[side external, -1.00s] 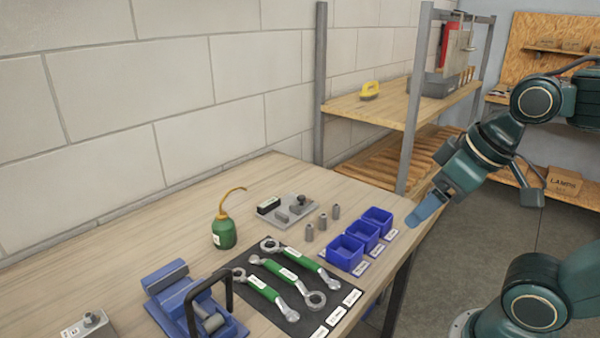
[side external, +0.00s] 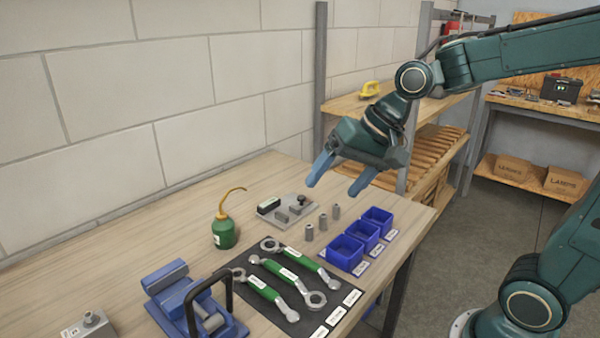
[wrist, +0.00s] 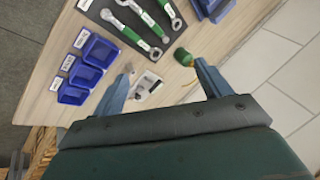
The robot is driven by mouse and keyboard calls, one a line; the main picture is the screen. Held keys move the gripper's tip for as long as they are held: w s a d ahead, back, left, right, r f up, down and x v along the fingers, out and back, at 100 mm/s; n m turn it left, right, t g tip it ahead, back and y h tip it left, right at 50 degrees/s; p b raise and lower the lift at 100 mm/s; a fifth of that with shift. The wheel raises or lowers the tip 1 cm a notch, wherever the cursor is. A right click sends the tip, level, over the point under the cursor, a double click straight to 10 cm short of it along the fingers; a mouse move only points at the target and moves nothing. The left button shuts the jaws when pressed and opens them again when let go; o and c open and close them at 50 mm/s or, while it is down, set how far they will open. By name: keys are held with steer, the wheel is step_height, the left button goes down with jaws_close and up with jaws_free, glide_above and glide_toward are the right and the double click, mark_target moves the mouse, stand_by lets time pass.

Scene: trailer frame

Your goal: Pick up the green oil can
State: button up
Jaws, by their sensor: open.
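The green oil can (side external: 224,235) stands upright on the wooden workbench, with a thin yellow-orange curved spout pointing up and right. It also shows in the wrist view (wrist: 182,57), just beyond the tip of the right-hand finger. My gripper (side external: 337,178) is open and empty. It is above the back right part of the bench, to the right of the can and higher than it. In the wrist view my gripper's blue fingers (wrist: 160,75) are spread wide, with nothing between them touching them.
Wrenches with green handles (side external: 265,287) lie on a dark mat in front of the can. A blue vise (side external: 180,290) is at front left. A grey plate with small parts (side external: 287,210), small metal cylinders and blue bins (side external: 346,252) stand to the right. Bench left of the can is clear.

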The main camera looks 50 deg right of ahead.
steer(key=w+f+m+y, duration=0.2)
steer(key=w+f+m, duration=0.15)
steer(key=w, duration=0.35)
steer(key=w+f+m+y, duration=0.2)
steer(key=w+f+m, duration=0.15)
steer(key=w, duration=0.25)
steer(key=m+t+y, duration=0.2)
steer(key=m+y, duration=0.2)
steer(key=m, duration=0.6)
glide_toward(218, 231)
steer(key=d, duration=0.4)
steer(key=shift+w+d+f+m, duration=0.1)
steer(key=shift+d+f+m, duration=0.15)
steer(key=shift+m, duration=0.55)
steer(key=shift+a, duration=0.1)
steer(key=shift+x, duration=4.3)
steer(key=shift+a, duration=0.2)
steer(key=shift+x, duration=2.45)
steer(key=shift+r, duration=0.15)
steer(key=shift+c, duration=0.5)
